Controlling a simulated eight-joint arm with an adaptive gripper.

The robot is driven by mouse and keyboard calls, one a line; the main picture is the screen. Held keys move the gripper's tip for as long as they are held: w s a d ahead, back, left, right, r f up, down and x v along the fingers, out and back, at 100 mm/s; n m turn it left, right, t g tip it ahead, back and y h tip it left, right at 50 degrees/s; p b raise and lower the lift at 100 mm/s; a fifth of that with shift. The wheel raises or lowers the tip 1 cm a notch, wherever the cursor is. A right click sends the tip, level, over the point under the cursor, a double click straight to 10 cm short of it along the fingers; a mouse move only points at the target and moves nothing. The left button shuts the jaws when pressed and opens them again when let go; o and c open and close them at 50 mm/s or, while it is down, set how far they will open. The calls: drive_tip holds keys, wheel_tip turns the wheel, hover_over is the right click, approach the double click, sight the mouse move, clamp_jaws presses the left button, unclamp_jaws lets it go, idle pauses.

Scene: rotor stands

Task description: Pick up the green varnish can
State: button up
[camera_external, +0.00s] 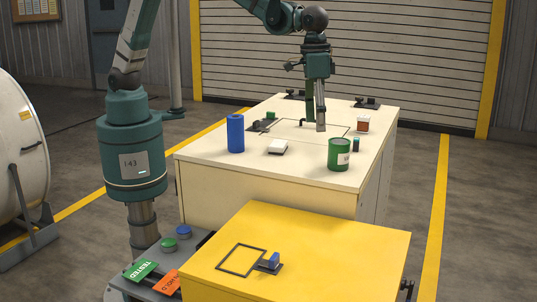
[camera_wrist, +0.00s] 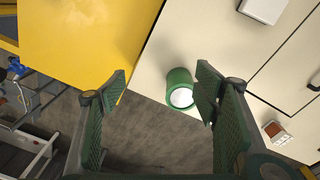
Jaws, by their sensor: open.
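The green varnish can (camera_external: 339,154) stands upright near the front right edge of the cream cabinet top, with a pale label on its side. In the wrist view the green can (camera_wrist: 179,82) shows between my fingers, closer to the right one, with a white patch on it. My gripper (camera_external: 315,122) points down over the cabinet top, behind and left of the can in the external view, apart from it. In the wrist view my gripper (camera_wrist: 163,82) is open, with nothing held between its two fingers.
A blue cylinder (camera_external: 235,133), a white block (camera_external: 278,147), an orange-brown box (camera_external: 362,123) and a small dark cylinder (camera_external: 356,144) stand on the cream cabinet top (camera_external: 305,167). The lower yellow cabinet (camera_external: 330,245) is in front, bearing a small blue object (camera_external: 269,260).

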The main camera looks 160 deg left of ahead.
drive_tip(key=n+p, duration=0.2)
approach(340, 141)
drive_tip(key=shift+g+h, duration=0.3)
drive_tip(key=f, duration=0.5)
drive_tip(key=shift+w+a+f, duration=0.1)
drive_tip(key=shift+w+a, duration=0.1)
drive_tip(key=shift+a, duration=0.05)
drive_tip(key=shift+f, duration=1.3)
drive_tip(key=shift+f+p, duration=0.3)
drive_tip(key=shift+f, duration=2.3)
drive_tip(key=c, duration=1.2)
